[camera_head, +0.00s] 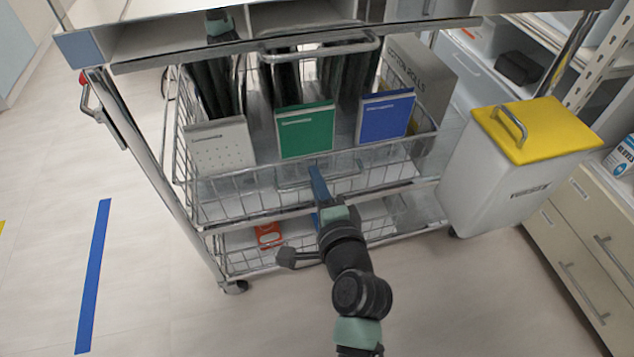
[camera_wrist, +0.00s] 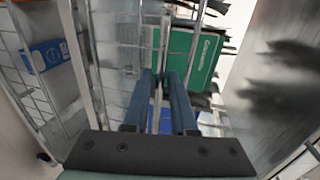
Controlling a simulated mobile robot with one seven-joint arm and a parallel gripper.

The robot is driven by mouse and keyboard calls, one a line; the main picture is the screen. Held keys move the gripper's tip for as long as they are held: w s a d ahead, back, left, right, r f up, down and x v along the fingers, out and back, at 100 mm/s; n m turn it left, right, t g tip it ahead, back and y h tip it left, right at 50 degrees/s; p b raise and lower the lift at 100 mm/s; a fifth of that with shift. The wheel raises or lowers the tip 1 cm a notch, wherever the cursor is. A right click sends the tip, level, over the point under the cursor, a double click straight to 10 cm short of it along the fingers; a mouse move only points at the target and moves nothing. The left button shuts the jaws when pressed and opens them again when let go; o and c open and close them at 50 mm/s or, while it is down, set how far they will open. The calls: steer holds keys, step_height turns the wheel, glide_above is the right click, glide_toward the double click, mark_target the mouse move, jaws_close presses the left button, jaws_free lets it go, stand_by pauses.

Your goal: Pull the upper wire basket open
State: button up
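The upper wire basket (camera_head: 253,184) hangs in the metal cart, holding folders and boxes. A wire handle (camera_head: 283,185) is on its front. My gripper (camera_head: 318,177) is at the middle of this front, by the handle. In the wrist view, the two blue fingers of my gripper (camera_wrist: 160,80) reach toward upright metal bars, with a narrow gap between them. A thin bar shows in line with that gap; whether the fingers touch it is unclear. A green folder (camera_wrist: 195,55) stands just beyond the fingers. It also shows in the head view (camera_head: 306,130).
A lower wire basket (camera_head: 243,262) holds an orange item (camera_head: 268,235). A white bin with a yellow lid (camera_head: 540,128) stands close on the cart's right. Drawers (camera_head: 590,235) are further right. The floor (camera_head: 150,270) left of the cart is clear, with a blue tape strip (camera_head: 93,275).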

jaws_close()
stand_by(1.3)
